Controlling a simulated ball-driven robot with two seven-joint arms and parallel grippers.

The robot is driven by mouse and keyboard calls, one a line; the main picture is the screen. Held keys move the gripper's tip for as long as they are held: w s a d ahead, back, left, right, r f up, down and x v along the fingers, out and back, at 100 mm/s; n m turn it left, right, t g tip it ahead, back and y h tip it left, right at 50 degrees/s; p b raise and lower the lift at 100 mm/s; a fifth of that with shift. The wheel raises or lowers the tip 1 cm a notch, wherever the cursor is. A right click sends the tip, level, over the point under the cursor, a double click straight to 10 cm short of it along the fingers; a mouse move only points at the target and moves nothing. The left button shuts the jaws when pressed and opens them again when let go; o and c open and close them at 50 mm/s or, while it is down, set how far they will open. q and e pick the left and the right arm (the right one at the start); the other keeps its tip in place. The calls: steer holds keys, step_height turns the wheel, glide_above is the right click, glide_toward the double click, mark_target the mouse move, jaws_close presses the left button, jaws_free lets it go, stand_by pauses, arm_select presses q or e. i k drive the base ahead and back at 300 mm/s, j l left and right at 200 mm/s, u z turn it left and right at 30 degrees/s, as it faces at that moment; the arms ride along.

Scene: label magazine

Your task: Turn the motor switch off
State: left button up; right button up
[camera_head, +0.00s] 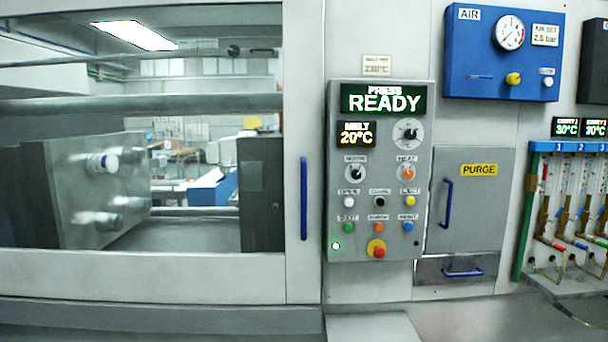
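The motor switch (355,173) is a black rotary knob on a round white plate, on the left side of the grey control panel (424,110). Its pointer looks tilted, but its exact setting is too small to read. Beside it on the right is an orange heat knob (407,173). Above them is another black dial (408,132). The green display (384,100) reads "PRESS READY" and a smaller display (356,134) reads "MELT 20°C". Neither of my grippers shows in the head view.
Several push buttons and a red emergency knob (377,249) sit below the switch. A blue door handle (303,198) stands out left of the panel. A purge door (471,210) with a blue handle is on the right. The space before the panel is clear.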

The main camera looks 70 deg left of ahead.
mark_target(356, 174)
steer(key=u, duration=1.8)
steer(key=i+l, duration=0.4)
steer(key=i, duration=0.2)
